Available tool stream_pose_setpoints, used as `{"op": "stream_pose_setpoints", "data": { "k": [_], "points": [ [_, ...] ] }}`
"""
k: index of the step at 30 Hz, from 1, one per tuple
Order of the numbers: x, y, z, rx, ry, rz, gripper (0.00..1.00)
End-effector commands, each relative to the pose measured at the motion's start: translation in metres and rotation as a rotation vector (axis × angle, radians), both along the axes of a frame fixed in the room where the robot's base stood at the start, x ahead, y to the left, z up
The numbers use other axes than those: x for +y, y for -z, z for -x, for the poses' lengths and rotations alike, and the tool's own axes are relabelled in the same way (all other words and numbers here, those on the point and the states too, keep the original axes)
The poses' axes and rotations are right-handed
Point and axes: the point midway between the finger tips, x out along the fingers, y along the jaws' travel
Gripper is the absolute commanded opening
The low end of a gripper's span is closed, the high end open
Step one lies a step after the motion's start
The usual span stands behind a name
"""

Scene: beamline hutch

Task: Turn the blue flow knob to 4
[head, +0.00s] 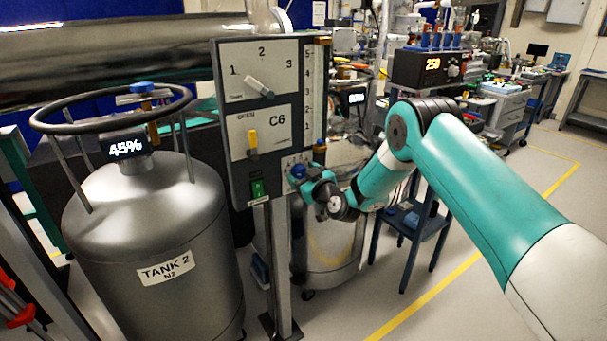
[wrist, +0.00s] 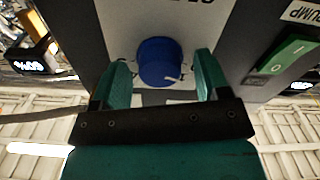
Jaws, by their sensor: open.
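The blue flow knob (head: 297,170) is at the lower right of the grey control panel, below the numbered vertical scale (head: 308,95). In the wrist view the knob (wrist: 158,60) lies between the fingers of my open gripper (wrist: 163,77), with a narrow gap on each side. A small white mark shows on the knob's lower right in that view. The numbers around it are too small or hidden to read. In the head view my gripper (head: 309,181) is right at the knob and partly covers it.
The panel also holds a grey selector lever (head: 260,87), a yellow-handled lever (head: 252,143) and a green switch (head: 257,188), which shows close to the knob in the wrist view (wrist: 285,55). A tank with a ring handle (head: 150,240) stands left.

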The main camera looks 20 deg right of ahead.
Motion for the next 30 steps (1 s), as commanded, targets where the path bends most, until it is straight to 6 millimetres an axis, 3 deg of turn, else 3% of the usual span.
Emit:
{"op": "stream_pose_setpoints", "data": {
  "k": [3, 9, 20, 30],
  "points": [
    [0.0, 0.0001, 0.0002, 0.0, 0.0, 0.0, 0.66],
    [0.0, -0.0001, 0.0003, 0.0, 0.0, 0.0, 0.2],
    [0.0, 0.0008, 0.0005, 0.013, -0.001, -0.04, 0.19],
    [0.0, 0.0023, 0.0004, 0.083, -0.001, -0.255, 0.2]
  ]
}}
